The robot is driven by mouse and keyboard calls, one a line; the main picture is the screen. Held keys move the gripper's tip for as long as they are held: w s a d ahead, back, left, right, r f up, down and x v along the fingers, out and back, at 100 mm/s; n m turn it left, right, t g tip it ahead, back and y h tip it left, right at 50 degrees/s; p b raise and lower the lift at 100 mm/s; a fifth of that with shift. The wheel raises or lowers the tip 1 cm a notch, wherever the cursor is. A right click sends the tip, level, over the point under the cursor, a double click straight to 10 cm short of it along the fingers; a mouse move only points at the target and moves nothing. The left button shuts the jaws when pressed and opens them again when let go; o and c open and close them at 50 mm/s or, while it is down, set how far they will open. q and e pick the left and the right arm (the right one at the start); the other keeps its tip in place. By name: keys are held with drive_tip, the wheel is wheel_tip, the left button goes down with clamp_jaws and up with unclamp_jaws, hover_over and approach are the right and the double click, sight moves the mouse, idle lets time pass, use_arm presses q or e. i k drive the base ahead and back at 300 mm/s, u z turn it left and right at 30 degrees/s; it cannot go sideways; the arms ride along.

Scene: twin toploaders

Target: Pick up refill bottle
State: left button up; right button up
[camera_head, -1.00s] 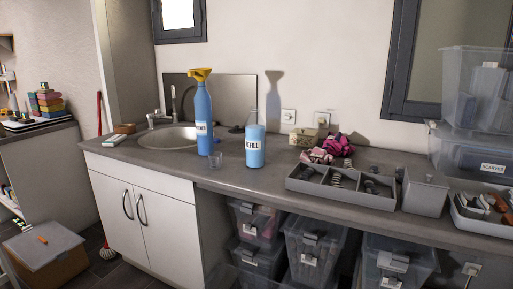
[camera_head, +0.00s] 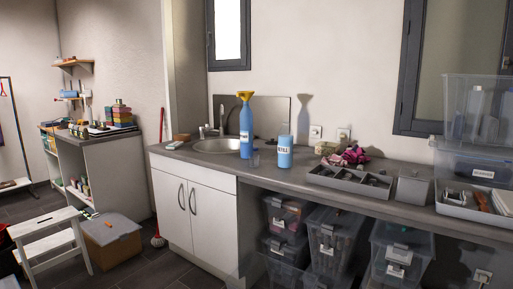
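The refill bottle (camera_head: 285,152) is a light blue bottle with a clear top and a white label reading REFILL. It stands upright on the grey counter (camera_head: 305,186), right of the sink. Neither of my grippers shows in the head view.
A grey divided tray (camera_head: 349,184) and a grey bin (camera_head: 411,189) stand right of the bottle. Pink cloths (camera_head: 352,156) lie behind the tray. Clear storage boxes (camera_head: 330,238) fill the space under the counter. A white step stool (camera_head: 48,241) stands at left.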

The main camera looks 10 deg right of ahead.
sight(285, 141)
drive_tip(key=u, duration=0.9)
drive_tip(key=i, duration=2.05)
drive_tip(key=z, duration=0.25)
drive_tip(key=i, duration=1.25)
drive_tip(key=z, duration=1.65)
drive_tip(key=i, duration=0.5)
drive_tip(key=z, duration=0.4)
